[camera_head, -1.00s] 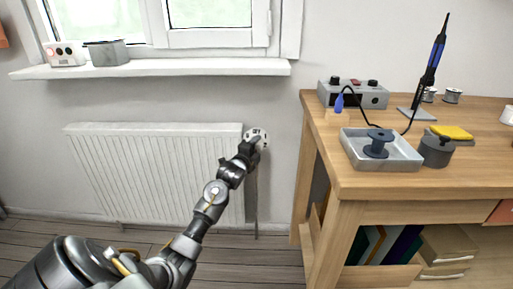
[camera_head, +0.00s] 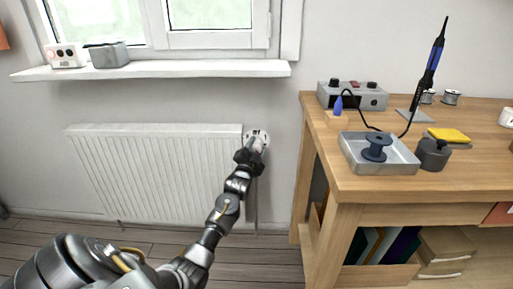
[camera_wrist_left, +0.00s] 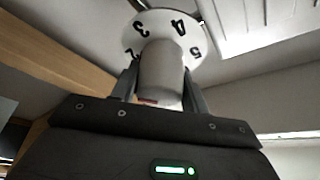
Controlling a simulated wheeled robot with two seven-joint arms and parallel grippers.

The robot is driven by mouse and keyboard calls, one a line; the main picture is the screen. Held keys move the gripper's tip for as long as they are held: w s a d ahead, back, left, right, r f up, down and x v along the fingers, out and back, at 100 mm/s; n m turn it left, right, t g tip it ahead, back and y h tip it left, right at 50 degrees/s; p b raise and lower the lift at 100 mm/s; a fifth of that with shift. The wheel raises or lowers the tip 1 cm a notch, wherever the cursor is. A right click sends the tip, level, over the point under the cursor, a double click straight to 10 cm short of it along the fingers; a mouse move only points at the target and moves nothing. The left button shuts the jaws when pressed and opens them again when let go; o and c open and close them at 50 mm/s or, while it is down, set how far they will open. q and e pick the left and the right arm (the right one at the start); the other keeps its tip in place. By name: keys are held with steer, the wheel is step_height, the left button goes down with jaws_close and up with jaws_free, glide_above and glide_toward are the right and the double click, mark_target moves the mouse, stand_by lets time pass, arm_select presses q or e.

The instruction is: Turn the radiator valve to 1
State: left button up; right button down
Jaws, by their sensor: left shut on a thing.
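The white radiator valve (camera_head: 262,136) sits at the upper right end of the white radiator (camera_head: 155,172). In the left wrist view its knob (camera_wrist_left: 162,72) stands between my fingers, in front of a white dial (camera_wrist_left: 185,38) with black numbers; 2, 3, 4 and 5 show. The 1 is not visible. My left gripper (camera_head: 254,146) is shut on the knob, one finger on each side; it also fills the lower part of the left wrist view (camera_wrist_left: 160,90). A small red mark shows at the knob's near end. My right gripper is not in view.
A wooden workbench (camera_head: 390,187) stands close to the right of the valve, with a tray (camera_head: 400,165), a soldering station (camera_head: 352,97) and a soldering iron (camera_head: 430,70). A white windowsill (camera_head: 160,69) juts out above the radiator.

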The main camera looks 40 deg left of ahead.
arm_select(q)
steer(key=n+y, duration=0.2)
steer(key=n, duration=0.3)
steer(key=n+y, duration=0.1)
steer(key=n, duration=0.1)
steer(key=n+y, duration=0.1)
steer(key=n, duration=0.2)
steer(key=shift+g+y, duration=0.3)
steer(key=shift+g, duration=0.1)
steer(key=n+g+y, duration=0.1)
steer(key=n, duration=0.3)
steer(key=n+g+y, duration=0.1)
steer(key=n+y, duration=0.1)
steer(key=n, duration=0.1)
steer(key=shift+d+n+g, duration=0.1)
steer(key=shift+n+g, duration=0.2)
steer(key=shift+n, duration=0.1)
steer(key=shift+n+g+y, duration=0.4)
steer(key=shift+n, duration=0.65)
steer(key=shift+n+g+y, duration=0.4)
steer(key=shift+n, duration=0.65)
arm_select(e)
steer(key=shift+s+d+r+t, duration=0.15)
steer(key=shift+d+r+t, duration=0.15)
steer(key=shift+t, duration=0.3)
arm_select(q)
steer(key=o, duration=1)
